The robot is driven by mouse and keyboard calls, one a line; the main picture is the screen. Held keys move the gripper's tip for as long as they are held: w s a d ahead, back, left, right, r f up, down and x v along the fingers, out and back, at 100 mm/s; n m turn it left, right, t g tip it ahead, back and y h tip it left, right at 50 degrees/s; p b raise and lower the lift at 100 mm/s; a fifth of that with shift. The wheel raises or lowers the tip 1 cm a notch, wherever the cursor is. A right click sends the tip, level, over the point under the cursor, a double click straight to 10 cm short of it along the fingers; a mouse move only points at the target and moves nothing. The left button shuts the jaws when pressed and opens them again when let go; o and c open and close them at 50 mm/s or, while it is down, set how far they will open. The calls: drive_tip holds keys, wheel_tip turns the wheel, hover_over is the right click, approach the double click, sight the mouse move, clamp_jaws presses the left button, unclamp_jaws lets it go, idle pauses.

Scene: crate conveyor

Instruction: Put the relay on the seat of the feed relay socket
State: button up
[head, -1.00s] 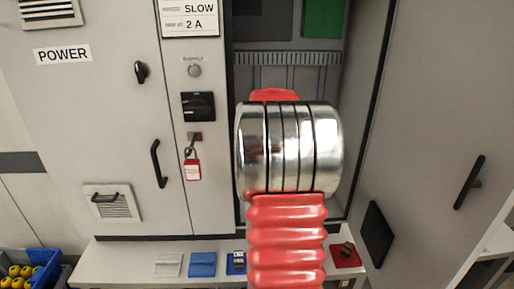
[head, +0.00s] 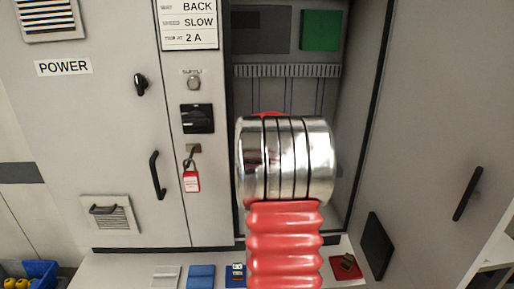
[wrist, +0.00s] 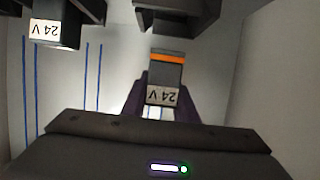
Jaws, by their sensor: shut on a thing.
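In the wrist view the relay (wrist: 166,75) is a dark block with an orange band and an upside-down white 24 V label. My gripper (wrist: 165,88) is shut on it, with a dark finger on each side. The relay appears clear of the blocks ahead. A dark block with a 24 V label (wrist: 46,32) is at the upper left, and another dark block (wrist: 176,14) is at the top middle. I cannot tell which is the feed relay socket. In the head view my arm hides the gripper, the relay and much of the cabinet inside.
The open cabinet (head: 287,71) has a slotted duct and a green panel (head: 321,30) inside. Its open door (head: 440,130) stands to the right. A shelf below holds a blue block (head: 201,275) and a red tray (head: 345,268) with a dark piece.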

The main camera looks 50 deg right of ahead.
drive_tip(key=shift+f, duration=2.3)
drive_tip(key=shift+f, duration=0.1)
drive_tip(key=o, duration=1.1)
drive_tip(key=shift+c, duration=0.2)
drive_tip(key=shift+s+a+r, duration=0.2)
drive_tip(key=shift+a+r, duration=0.1)
drive_tip(key=v, duration=1.1)
drive_tip(key=shift+a, duration=0.1)
drive_tip(key=shift+s, duration=0.1)
